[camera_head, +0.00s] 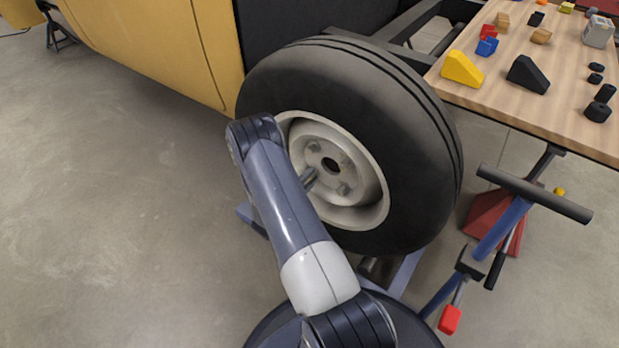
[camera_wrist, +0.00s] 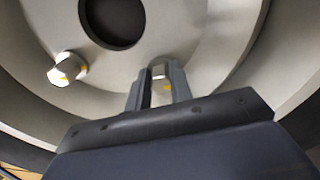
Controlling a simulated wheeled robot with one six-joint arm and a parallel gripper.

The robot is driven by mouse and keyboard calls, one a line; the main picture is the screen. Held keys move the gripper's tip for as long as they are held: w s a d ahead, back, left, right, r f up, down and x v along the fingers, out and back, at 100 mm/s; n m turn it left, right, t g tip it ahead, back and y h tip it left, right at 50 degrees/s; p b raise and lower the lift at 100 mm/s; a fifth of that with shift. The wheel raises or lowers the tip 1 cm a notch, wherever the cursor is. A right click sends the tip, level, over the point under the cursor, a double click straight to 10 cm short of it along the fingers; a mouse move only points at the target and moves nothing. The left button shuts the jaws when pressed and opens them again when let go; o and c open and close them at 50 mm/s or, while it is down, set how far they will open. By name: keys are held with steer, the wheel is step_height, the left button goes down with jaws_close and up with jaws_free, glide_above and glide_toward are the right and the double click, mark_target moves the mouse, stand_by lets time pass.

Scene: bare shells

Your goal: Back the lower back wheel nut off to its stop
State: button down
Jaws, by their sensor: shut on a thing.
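The wheel (camera_head: 362,211) has a black tyre and a pale rim with a dark centre hole and several nuts. My gripper (camera_wrist: 160,82) is shut on a wheel nut (camera_wrist: 159,71) at the rim's lower left in the head view, taken here as the lower back nut. The nut's metal end shows between the fingertips, with a yellow mark on it. In the head view my arm covers the left part of the rim and most of the gripper. Another nut (camera_wrist: 67,69) with yellow marks stands apart to the left in the wrist view. How far the held nut is backed off cannot be told.
A yellow vehicle body (camera_head: 150,40) stands at the upper left. A wooden bench (camera_head: 470,85) with blocks and small parts is at the upper right. A blue and red stand (camera_head: 500,225) with a black bar is right of the wheel. The floor at left is clear.

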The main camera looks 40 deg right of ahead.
steer(key=shift+n, duration=1.1)
steer(key=c, duration=1.3)
jaws_free()
steer(key=shift+o, duration=0.2)
steer(key=p+v, duration=0.3)
steer(key=v, duration=0.8)
steer(key=shift+w+d, duration=0.1)
steer(key=shift+d, duration=0.05)
